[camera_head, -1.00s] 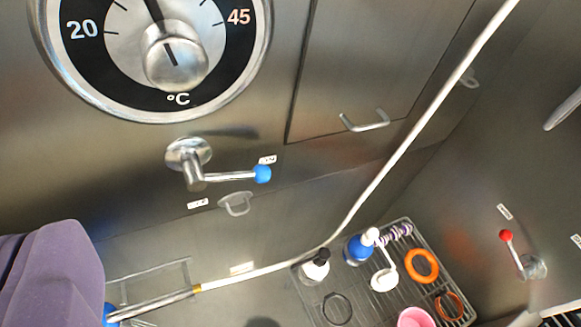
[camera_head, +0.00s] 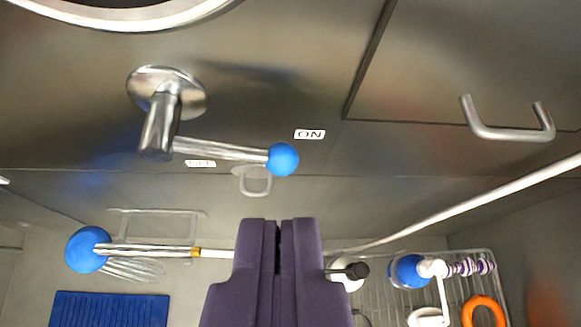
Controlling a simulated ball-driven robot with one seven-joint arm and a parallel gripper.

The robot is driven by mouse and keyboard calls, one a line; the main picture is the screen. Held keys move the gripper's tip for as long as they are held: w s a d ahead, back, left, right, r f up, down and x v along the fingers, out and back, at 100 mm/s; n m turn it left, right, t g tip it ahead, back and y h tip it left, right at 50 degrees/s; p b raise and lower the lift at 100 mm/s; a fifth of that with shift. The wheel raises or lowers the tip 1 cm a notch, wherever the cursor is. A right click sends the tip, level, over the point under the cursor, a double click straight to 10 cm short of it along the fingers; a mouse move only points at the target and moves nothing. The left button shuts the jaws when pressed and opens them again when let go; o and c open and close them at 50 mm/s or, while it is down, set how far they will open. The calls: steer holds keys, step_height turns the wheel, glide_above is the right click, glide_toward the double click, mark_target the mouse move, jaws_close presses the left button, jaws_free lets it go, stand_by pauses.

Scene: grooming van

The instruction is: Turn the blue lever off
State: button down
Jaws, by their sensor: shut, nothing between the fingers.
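The blue lever is a metal arm with a blue ball knob (camera_head: 283,159), on a round metal mount (camera_head: 166,92) on the steel wall. Its arm points right, with the knob just below and left of the ON label (camera_head: 310,134). A second small label (camera_head: 200,163) sits under the arm, partly covered by it and hard to read. My gripper (camera_head: 278,222), with purple fingers, is shut and empty. In the picture its tips are below the knob, with a gap between them; it does not appear to touch the lever.
A bracket handle (camera_head: 508,133) sticks out at right. A wire rack (camera_head: 455,262) holds a blue bottle and orange ring (camera_head: 484,311). A blue mat (camera_head: 108,309) lies lower left.

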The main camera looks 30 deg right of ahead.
glide_above(284, 167)
steer(key=s+a, duration=0.1)
steer(key=s, duration=0.1)
step_height(284, 167, down, 6)
steer(key=shift+w+d+f+b, duration=0.15)
steer(key=shift+f+b, duration=0.1)
steer(key=shift+f, duration=0.35)
steer(key=shift+w+a+f+b, duration=0.1)
steer(key=shift+w+f+b, duration=0.1)
steer(key=shift+f, duration=0.4)
steer(key=shift+d+f, duration=0.1)
steer(key=shift+f, duration=0.65)
